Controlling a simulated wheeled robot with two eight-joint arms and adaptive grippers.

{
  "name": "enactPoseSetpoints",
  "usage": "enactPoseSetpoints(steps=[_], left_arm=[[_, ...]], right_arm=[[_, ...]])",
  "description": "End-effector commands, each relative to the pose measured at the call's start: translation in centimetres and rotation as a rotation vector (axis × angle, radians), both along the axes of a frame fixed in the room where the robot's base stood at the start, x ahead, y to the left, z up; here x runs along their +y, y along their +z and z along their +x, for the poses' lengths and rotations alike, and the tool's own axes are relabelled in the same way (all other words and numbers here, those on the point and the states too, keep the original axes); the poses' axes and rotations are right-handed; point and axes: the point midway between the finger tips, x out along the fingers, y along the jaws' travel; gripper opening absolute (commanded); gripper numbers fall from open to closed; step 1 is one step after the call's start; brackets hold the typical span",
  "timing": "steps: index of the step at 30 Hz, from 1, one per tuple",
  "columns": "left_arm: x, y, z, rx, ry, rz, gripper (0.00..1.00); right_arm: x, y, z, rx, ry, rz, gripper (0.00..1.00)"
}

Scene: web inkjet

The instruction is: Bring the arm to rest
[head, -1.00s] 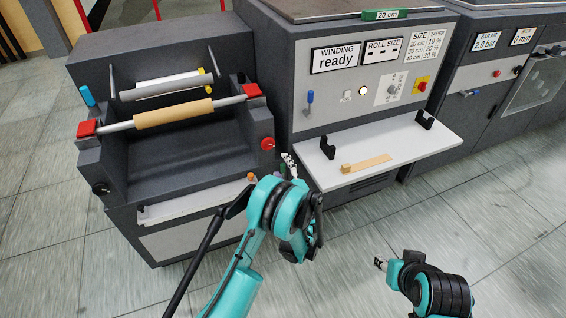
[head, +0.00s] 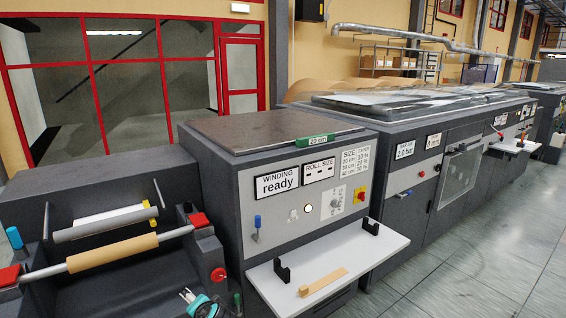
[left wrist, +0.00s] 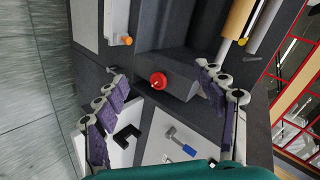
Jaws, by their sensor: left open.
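My left gripper (head: 188,296) shows at the bottom edge of the head view, with a pale fingertip and a teal part in front of the unwinding unit. Most of that arm is out of the picture. In the left wrist view my left gripper (left wrist: 158,70) has its two purple-padded fingers spread wide, with nothing between them. Past the fingers is the machine front with a red knob (left wrist: 158,80), which I cannot see it touching. My right gripper and arm are not in view.
A brown roll (head: 112,252) lies on a bar between red blocks. A white shelf (head: 345,262) with black brackets and a tan strip (head: 323,282) juts out below the "WINDING ready" panel (head: 277,181). Open floor (head: 455,270) lies at the right.

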Motion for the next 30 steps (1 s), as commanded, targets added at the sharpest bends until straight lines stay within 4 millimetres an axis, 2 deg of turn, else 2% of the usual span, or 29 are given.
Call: enactPoseSetpoints(steps=[1,9,15,18,21,30], left_arm=[[0.1,0.5,-2.2,0.004,0.022,-0.065,0.70],[-1.5,1.0,-12.9,0.020,0.144,-0.447,0.70],[-3.7,0.0,-19.4,0.029,0.224,-0.689,0.70],[-4.6,-0.5,-21.2,0.031,0.248,-0.768,0.70],[-5.2,-0.7,-22.2,0.033,0.262,-0.813,0.70],[-5.4,-0.8,-22.5,0.033,0.267,-0.831,0.70]], right_arm=[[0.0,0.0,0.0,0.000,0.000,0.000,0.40],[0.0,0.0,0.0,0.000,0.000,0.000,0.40],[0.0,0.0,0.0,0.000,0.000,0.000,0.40],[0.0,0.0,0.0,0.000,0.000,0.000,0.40],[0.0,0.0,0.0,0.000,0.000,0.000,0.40],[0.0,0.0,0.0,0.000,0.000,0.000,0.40]])
